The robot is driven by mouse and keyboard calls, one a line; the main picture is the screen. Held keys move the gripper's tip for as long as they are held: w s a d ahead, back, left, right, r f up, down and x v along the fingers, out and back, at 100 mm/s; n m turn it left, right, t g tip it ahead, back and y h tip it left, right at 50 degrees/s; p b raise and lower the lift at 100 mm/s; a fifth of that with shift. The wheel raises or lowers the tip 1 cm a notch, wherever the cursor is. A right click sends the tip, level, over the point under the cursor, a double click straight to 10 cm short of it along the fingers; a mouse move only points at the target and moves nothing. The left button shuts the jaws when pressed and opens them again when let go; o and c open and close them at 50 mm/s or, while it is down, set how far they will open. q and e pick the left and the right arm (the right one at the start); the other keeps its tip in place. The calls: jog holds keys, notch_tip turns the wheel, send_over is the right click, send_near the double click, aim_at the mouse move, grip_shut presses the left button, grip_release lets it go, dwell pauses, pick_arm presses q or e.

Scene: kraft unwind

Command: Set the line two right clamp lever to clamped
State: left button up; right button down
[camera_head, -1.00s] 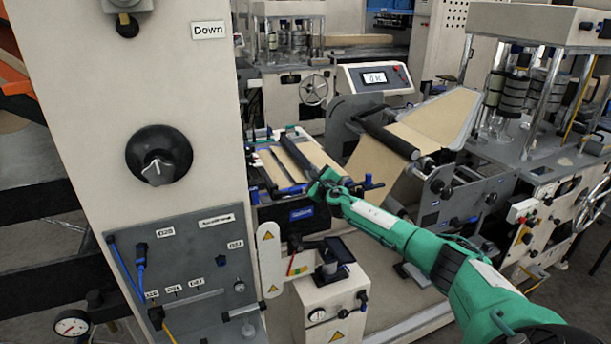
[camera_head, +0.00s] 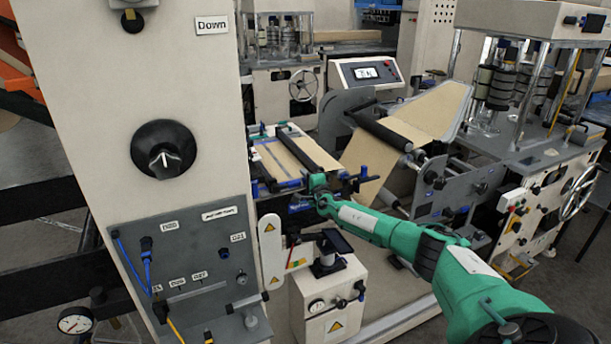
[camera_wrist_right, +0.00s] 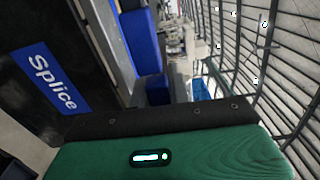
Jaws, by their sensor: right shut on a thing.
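The splice table (camera_head: 270,158), with kraft web and blue and black bars across it, stands mid-picture in the head view. My right gripper (camera_head: 319,190) is at its front right edge, low against the frame. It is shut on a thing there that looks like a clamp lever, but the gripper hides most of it. A black piece with blue ends (camera_head: 362,178) shows just right of the gripper. In the right wrist view, a blue bar (camera_wrist_right: 141,42) and the dark panel with a blue Splice label (camera_wrist_right: 45,78) lie close ahead. The fingertips are hidden there. My left gripper is not in view.
A beige column (camera_head: 205,100) with a black knob (camera_head: 163,149) stands close at left. A small cabinet (camera_head: 325,300) with a black-topped post is below the gripper. The web roller (camera_head: 380,132) and the press unit (camera_head: 545,165) stand to the right.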

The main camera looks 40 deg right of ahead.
jog(key=shift+f+n, duration=0.2)
jog(key=shift+n, duration=0.1)
jog(key=c, duration=1.3)
grip_release()
jog(key=shift+s, duration=0.1)
jog(key=shift+s+a+r+p, duration=0.1)
jog(key=shift+s+a+p, duration=0.05)
jog(key=shift+s+p, duration=0.4)
jog(key=v, duration=1.2)
jog(key=shift+s+a, duration=0.2)
